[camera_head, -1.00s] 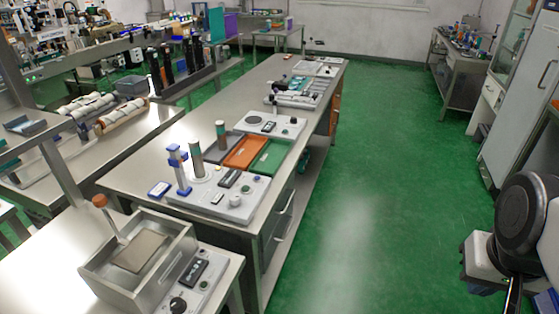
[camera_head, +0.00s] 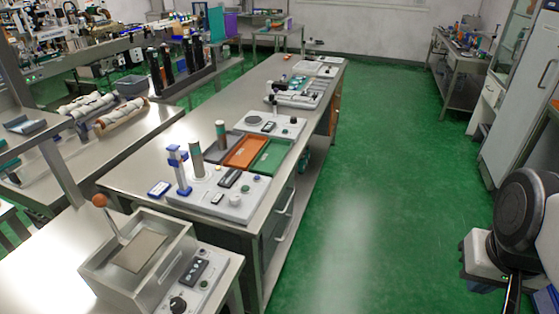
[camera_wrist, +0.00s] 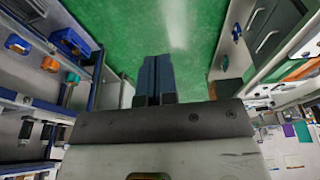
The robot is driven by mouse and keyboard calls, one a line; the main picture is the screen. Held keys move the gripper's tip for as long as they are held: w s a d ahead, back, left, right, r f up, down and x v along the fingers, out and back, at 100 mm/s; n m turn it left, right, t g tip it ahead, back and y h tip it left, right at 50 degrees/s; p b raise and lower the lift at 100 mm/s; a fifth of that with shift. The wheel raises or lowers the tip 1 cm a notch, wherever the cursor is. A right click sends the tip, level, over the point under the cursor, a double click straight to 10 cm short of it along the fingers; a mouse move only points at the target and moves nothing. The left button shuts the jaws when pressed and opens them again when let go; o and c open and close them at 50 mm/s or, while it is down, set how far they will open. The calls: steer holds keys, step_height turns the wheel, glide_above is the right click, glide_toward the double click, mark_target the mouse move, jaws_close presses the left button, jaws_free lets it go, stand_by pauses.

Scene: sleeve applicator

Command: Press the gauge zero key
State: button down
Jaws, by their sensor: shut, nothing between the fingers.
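A pale instrument panel (camera_head: 225,207) lies on the near end of the long steel bench. It carries a blue-and-white stand (camera_head: 178,170), a grey cylinder, a dark display (camera_head: 229,179) and small keys and knobs. A second panel (camera_head: 287,125) with a dark display stands farther back. The key markings are too small to read, so I cannot tell which is the gauge zero key. My gripper (camera_wrist: 155,72) shows in the wrist view with its two dark blue fingers together, empty, over green floor. It is away from the panels. In the head view only my arm shows, at the right edge.
Orange (camera_head: 245,151) and green (camera_head: 273,156) trays lie between the panels. A steel box (camera_head: 140,262) with a keypad stands on the nearer bench. The green floor (camera_head: 370,200) right of the long bench is clear. A tall cabinet (camera_head: 515,90) stands at right.

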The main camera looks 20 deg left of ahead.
steer(key=w+a+n+h, duration=0.1)
steer(key=w+a+n, duration=0.4)
steer(key=w, duration=0.4)
steer(key=w+a+n+t+h, duration=0.1)
steer(key=w+a+n, duration=0.2)
steer(key=w+a, duration=0.5)
steer(key=w+a+n+h, duration=0.2)
steer(key=w+a+n, duration=0.25)
steer(key=w, duration=0.55)
steer(key=n+t, duration=0.5)
steer(key=n, duration=0.5)
glide_above(258, 178)
step_height(258, 178, down, 10)
steer(key=shift+a+f, duration=0.15)
steer(key=shift+f, duration=0.05)
steer(key=shift+w+f, duration=0.1)
steer(key=shift+f, duration=0.05)
steer(key=shift+f, duration=4.25)
steer(key=shift+f, duration=0.5)
